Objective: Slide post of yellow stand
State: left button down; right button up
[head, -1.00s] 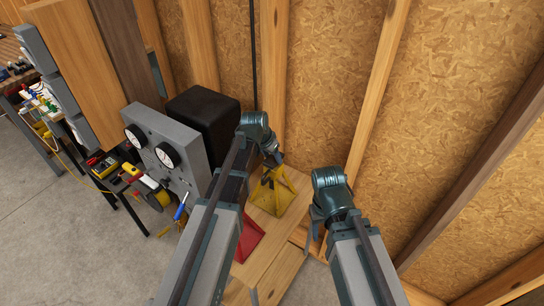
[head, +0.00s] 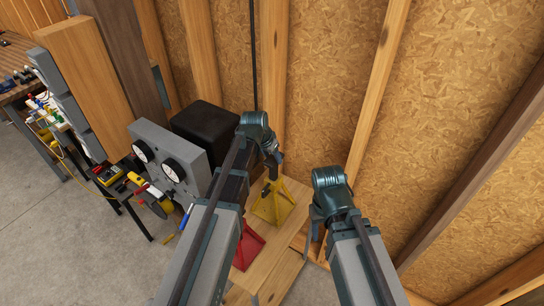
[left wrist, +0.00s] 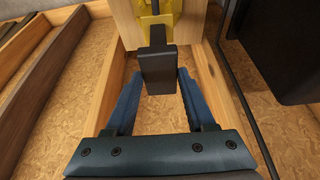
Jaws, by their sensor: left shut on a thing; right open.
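The yellow stand (head: 272,206) stands on a wooden surface in the head view, flaring out at its base. It also shows at the top of the left wrist view (left wrist: 160,22), partly hidden. Its dark post (left wrist: 157,70) rises from it towards my left gripper, with a block-like head. My left gripper (left wrist: 158,82) is shut on the post's head, which sits between its two blue fingers. In the head view my left gripper (head: 273,166) is above the stand. My right gripper (head: 315,225) is open and empty, right of the stand and apart from it.
A red stand (head: 246,248) is just left of the yellow one, partly hidden by my left arm. A grey panel with two dials (head: 168,155) and a black box (head: 205,130) stand further left. The studded wall (head: 330,80) is close behind.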

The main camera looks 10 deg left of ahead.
pick_arm(q)
jog(key=shift+r+p, duration=0.35)
jog(key=shift+r, duration=0.55)
jog(key=shift+w+f, duration=0.15)
jog(key=shift+c, duration=1.4)
grip_release()
jog(key=shift+o, duration=0.2)
pick_arm(e)
jog(key=shift+r, duration=0.85)
pick_arm(q)
jog(key=p+v, duration=1.2)
jog(key=v, duration=0.2)
pick_arm(e)
notch_tip(320, 180, up, 13)
jog(key=shift+f, duration=0.15)
pick_arm(q)
jog(key=shift+f, duration=0.1)
